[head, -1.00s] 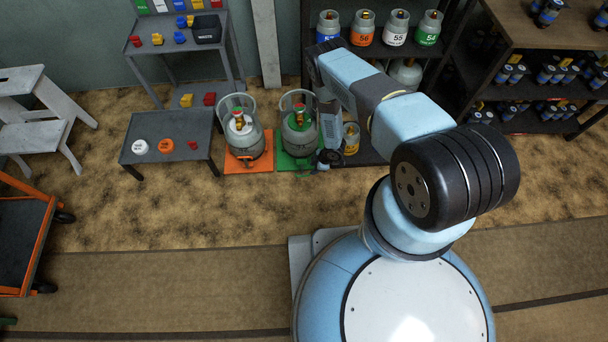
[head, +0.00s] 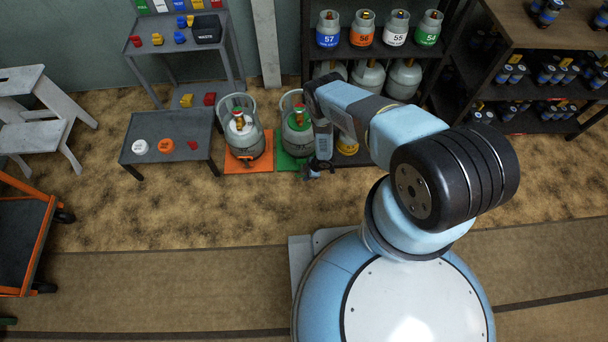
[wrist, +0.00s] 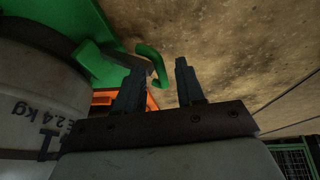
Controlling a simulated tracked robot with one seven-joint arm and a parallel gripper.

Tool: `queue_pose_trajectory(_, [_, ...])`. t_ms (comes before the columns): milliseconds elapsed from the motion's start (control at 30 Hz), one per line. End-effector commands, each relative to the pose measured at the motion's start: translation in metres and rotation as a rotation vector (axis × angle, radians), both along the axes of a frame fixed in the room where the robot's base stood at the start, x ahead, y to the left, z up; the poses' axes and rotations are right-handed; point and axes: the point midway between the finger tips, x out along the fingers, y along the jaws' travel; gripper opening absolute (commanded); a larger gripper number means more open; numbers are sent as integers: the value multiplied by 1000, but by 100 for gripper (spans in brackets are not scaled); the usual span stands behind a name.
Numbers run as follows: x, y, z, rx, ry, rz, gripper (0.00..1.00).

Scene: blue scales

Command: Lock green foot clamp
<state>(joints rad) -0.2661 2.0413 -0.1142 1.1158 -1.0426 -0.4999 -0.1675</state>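In the wrist view, a green bent clamp lever (wrist: 152,62) sticks out from the green plate (wrist: 84,22). My gripper (wrist: 160,86) is open there. The lever's hooked end shows in the gap between its two dark fingers, near the left finger; I cannot tell whether they touch. In the head view, my gripper (head: 314,173) is low at the front right corner of the green plate, and it hides the lever.
The cylinder's grey side (wrist: 38,100) stands close to my gripper's left. An orange plate (head: 248,164) with another cylinder (head: 242,136) is left of the green one. A low grey table (head: 170,140) stands farther left. A cylinder shelf (head: 385,55) is behind my arm. Floor in front is clear.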

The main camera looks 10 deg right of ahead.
Motion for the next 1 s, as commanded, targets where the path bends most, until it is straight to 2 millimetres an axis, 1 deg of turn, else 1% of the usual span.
queue_pose_trajectory(67, [0,0,0,0,0,0,38])
queue_pose_trajectory(100, [0,0,0,0,0,0,36])
queue_pose_trajectory(400, [0,0,0,0,0,0,7])
queue_pose_trajectory(500, [0,0,0,0,0,-1,0])
queue_pose_trajectory(900, [0,-1,0,0,0,-1,0])
queue_pose_trajectory(933, [0,20,0,2,-1,2,0])
queue_pose_trajectory(1000, [0,10,1,3,-1,1,0])
